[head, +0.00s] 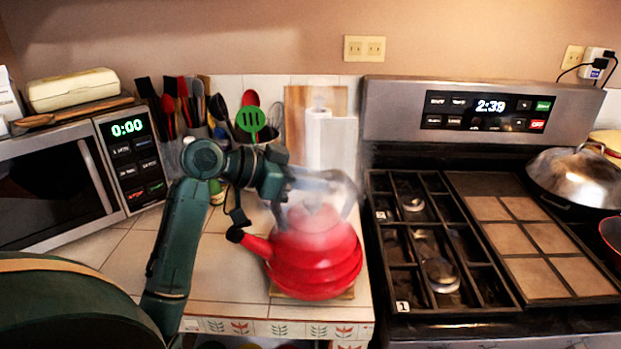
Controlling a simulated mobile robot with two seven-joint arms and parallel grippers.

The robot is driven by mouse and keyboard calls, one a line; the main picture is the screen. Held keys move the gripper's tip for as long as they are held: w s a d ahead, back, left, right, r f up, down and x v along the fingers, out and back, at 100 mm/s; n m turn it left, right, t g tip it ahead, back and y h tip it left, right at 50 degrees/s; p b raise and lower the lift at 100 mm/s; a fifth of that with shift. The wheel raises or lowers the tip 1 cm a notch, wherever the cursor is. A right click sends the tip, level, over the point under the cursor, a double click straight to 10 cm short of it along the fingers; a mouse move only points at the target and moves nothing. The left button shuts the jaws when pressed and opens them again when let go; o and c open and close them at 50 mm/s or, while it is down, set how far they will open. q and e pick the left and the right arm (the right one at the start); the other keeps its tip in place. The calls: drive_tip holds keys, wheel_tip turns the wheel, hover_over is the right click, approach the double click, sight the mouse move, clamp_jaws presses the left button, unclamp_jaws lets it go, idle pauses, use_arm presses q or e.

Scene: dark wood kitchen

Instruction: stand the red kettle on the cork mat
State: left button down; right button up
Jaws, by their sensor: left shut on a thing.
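The red kettle (312,262) is upright on the tiled counter, left of the stove, with its black-tipped spout pointing left. A strip of the cork mat (348,294) shows under its lower edge; the kettle covers the rest. I cannot tell whether its base touches the mat or is just above it. My left gripper (338,184) is at the top of the kettle, shut on its handle; a whitish haze blurs the fingers and the lid. My right gripper is not in view.
The stove (455,240) borders the counter on the right, with a lidded wok (578,178) at its far right. A microwave (75,175) stands at the left. Utensils and a paper towel roll (318,138) stand behind the kettle. Bare tiles (215,275) lie left of it.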

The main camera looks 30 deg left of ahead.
use_arm(q)
drive_tip(key=shift+r, duration=0.15)
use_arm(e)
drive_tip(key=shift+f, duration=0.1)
use_arm(q)
drive_tip(key=c, duration=1.3)
unclamp_jaws()
drive_tip(key=shift+o, duration=0.7)
drive_tip(key=shift+f, duration=0.35)
drive_tip(key=b+v, duration=0.2)
drive_tip(key=v, duration=1.1)
drive_tip(key=shift+s+r, duration=0.15)
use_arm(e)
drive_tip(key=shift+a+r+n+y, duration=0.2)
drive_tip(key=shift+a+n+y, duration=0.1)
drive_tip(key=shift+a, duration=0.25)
